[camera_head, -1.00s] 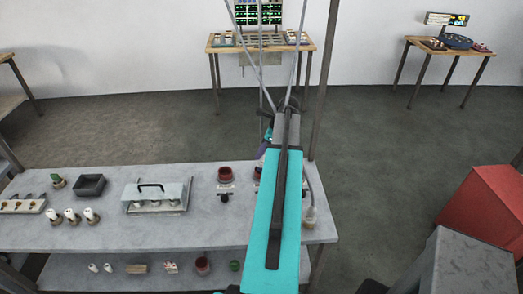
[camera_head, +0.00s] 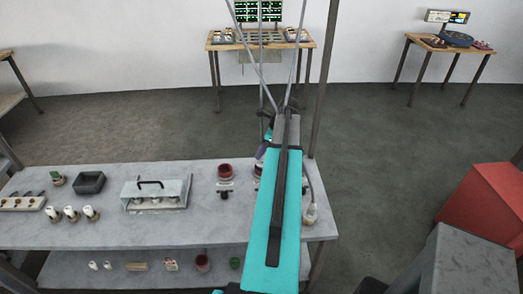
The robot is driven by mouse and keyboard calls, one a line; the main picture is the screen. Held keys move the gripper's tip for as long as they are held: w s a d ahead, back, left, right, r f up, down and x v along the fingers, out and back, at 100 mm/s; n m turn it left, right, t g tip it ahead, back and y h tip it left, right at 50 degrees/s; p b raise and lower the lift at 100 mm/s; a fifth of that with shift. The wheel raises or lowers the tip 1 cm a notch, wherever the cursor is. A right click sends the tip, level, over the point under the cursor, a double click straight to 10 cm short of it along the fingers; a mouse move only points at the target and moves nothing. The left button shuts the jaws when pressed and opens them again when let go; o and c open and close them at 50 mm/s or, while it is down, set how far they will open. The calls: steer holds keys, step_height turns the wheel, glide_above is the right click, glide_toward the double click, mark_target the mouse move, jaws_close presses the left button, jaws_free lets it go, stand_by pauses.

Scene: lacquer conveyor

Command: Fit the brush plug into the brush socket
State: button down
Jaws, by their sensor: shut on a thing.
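My teal arm reaches forward over the right part of the grey table (camera_head: 120,232) and covers my gripper, so I cannot see its jaws or what is between them. A small purple and dark part of my wrist shows left of the arm's far end. A pale plug-like piece (camera_head: 310,213) with a grey cable stands near the table's right end, just right of my arm. I cannot tell whether it is the brush plug or the brush socket. No other plug or socket can be made out for sure.
A red-topped pot (camera_head: 225,171) stands left of my arm; another is partly hidden behind it. A pale handled box (camera_head: 157,191), a dark tray (camera_head: 90,182) and several white-topped pieces (camera_head: 72,214) are farther left. A grey box (camera_head: 465,265) and red box (camera_head: 485,205) stand right.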

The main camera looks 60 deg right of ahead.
steer(key=shift+f, duration=0.55)
steer(key=c, duration=1.3)
jaws_free()
steer(key=shift+s+r+b, duration=0.1)
steer(key=shift+r+b, duration=0.05)
steer(key=shift+b, duration=0.15)
steer(key=b+v, duration=0.4)
steer(key=v, duration=0.9)
steer(key=shift+s+r, duration=0.15)
steer(key=shift+r, duration=0.05)
